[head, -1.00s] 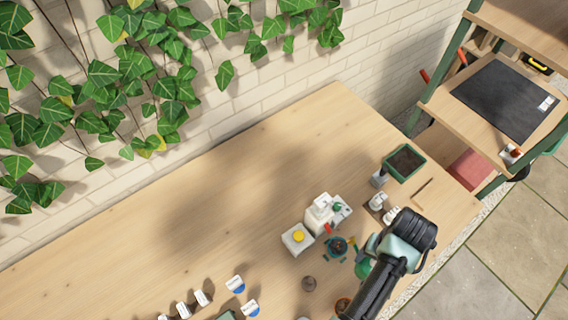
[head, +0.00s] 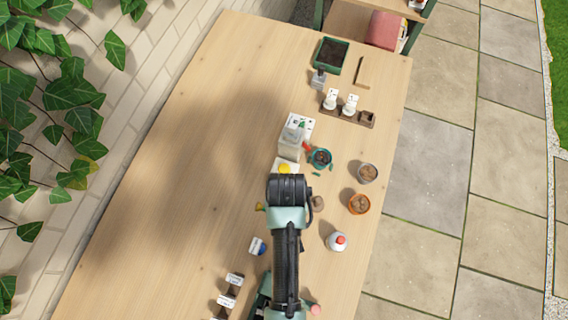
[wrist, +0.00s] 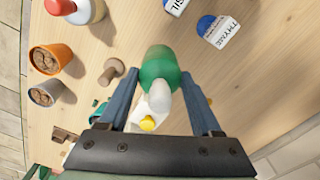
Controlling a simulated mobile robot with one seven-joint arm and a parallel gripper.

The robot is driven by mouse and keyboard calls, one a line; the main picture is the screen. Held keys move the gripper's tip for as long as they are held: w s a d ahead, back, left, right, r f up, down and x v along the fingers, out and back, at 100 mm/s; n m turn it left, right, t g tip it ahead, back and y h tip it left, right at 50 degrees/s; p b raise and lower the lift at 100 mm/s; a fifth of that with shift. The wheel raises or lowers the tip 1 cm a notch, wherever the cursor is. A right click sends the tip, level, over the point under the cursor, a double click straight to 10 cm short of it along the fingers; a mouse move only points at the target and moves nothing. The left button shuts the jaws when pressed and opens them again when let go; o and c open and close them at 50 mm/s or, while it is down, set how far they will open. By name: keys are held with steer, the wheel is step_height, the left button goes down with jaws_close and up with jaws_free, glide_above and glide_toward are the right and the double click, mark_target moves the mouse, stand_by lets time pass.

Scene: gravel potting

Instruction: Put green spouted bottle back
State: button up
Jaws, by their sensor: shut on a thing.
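The green spouted bottle (wrist: 158,65) has a rounded green body and a pale spout pointing toward the wrist camera. My gripper (wrist: 161,74) is shut on it, with a blue finger on each side. The bottle's base is hidden, and I cannot tell how high it is over the table. In the head view my arm hides the bottle and fingertips. A wooden rack (head: 345,113) near the table's right edge holds two white bottles (head: 340,101) and has an open square slot at its right end.
The left table is clear.

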steer(key=shift+f, duration=2.55)
steer(key=shift+f, duration=0.15)
steer(key=o, duration=1.2)
steer(key=shift+o, duration=0.2)
